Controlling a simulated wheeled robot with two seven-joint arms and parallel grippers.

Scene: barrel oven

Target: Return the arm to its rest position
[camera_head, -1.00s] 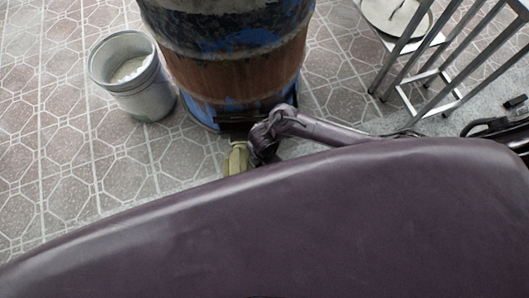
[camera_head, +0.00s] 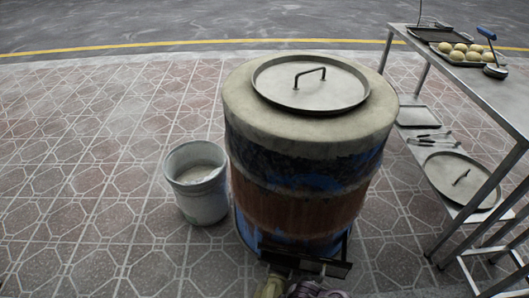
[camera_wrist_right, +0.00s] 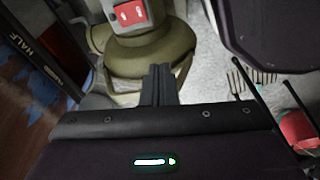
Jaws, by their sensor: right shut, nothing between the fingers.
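My right gripper (camera_wrist_right: 157,72) shows in the right wrist view with its two dark fingers together and nothing between them. Its tips are close to an olive-green gas cylinder (camera_wrist_right: 150,58) with a red part on top; I cannot tell if they touch. In the head view, a purple part of my right arm (camera_head: 313,290) shows at the bottom edge beside the cylinder (camera_head: 271,288), in front of the barrel oven (camera_head: 300,195). The rest of that arm is cut off by the frame. My left gripper is not in view.
The oven carries a round lid (camera_head: 310,88) and has a dark ledge (camera_head: 305,262) low at its front. A white bucket (camera_head: 197,205) stands left of it. A metal table (camera_head: 490,95) with a bun tray (camera_head: 462,60) stands right. The tiled floor at left is clear.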

